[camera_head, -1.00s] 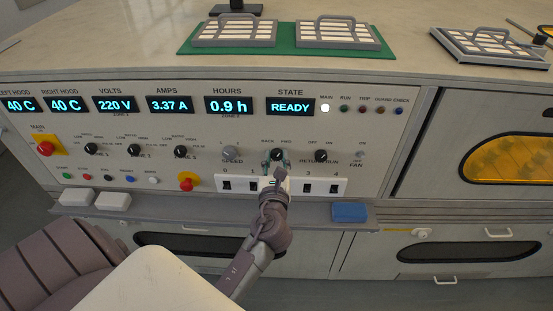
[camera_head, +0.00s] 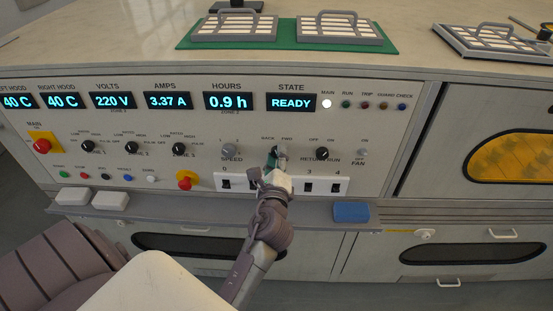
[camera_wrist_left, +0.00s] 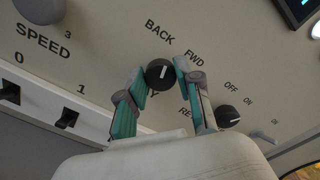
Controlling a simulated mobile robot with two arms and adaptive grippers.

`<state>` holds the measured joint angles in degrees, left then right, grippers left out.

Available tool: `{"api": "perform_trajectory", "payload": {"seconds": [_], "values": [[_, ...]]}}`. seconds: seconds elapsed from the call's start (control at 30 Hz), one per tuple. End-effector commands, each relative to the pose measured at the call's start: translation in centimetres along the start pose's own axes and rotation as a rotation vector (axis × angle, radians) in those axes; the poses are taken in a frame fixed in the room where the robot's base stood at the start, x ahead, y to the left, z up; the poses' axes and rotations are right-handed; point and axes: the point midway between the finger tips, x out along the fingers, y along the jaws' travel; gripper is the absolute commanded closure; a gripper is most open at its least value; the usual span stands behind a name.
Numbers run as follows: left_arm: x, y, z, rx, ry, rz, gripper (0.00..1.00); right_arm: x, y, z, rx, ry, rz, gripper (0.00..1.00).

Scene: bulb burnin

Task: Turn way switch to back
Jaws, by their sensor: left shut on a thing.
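The way switch is a round black knob (camera_wrist_left: 160,73) with a white pointer line, under the BACK and FWD labels in the left wrist view. Its line points up in that picture, roughly between the two labels. My left gripper (camera_wrist_left: 161,76) has one teal-and-grey finger on each side of the knob and is shut on it. In the head view my left gripper (camera_head: 276,160) is at the panel below BACK and FWD and mostly hides the knob. My right gripper is not in view.
The SPEED knob (camera_head: 229,150) is to the left and the RETURN RUN knob (camera_head: 322,153) to the right, both close to the gripper. Numbered rocker switches (camera_head: 308,187) sit just below. A blue block (camera_head: 351,211) lies on the ledge. The STATE display (camera_head: 291,102) reads READY.

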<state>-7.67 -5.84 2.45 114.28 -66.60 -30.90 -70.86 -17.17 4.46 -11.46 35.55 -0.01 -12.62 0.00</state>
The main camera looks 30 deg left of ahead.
Motion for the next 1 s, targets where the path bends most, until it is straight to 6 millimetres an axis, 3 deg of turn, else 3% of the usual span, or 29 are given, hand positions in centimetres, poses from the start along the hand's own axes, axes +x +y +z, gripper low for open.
{"api": "perform_trajectory", "payload": {"seconds": [0.4, 0.97, 1.0], "values": [[0.0, 0.13, -0.03, -0.199, -0.001, 0.001, 1.0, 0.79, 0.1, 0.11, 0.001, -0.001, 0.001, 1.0], [-0.01, 0.12, -0.02, -0.231, 0.0, 0.002, 1.0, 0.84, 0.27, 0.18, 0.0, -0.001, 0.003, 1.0], [-0.01, 0.12, -0.02, -0.231, 0.0, 0.002, 0.62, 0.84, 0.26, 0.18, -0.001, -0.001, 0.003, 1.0]]}}
